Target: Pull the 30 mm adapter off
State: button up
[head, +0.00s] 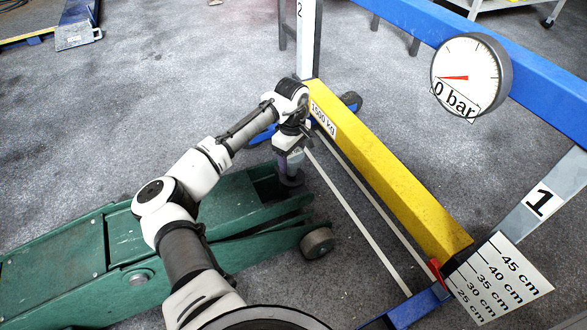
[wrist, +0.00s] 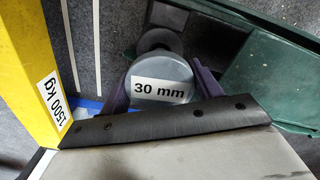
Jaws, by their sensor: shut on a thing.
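The 30 mm adapter (wrist: 162,72) is a grey round piece with a white "30 mm" label, seen from above in the wrist view. My gripper (wrist: 160,88) has its two purple fingers on either side of it, shut on it. In the head view my gripper (head: 290,155) is over the front end of the green trolley jack (head: 125,235). A dark round saddle (head: 291,178) shows just below the gripper. A grey disc shows beyond the adapter in the wrist view. I cannot tell whether the adapter still touches the saddle.
A yellow beam (head: 385,165) marked 1500 kg runs close to the right of my gripper, within a blue frame (head: 545,85). A gauge (head: 470,75) reads 0 bar. A centimetre scale (head: 500,277) stands at lower right.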

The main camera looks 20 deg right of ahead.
jog(key=shift+r, duration=0.5)
jog(key=shift+p, duration=0.35)
notch_tip(320, 180, up, 5)
jog(key=p, duration=0.6)
jog(key=shift+w, duration=0.1)
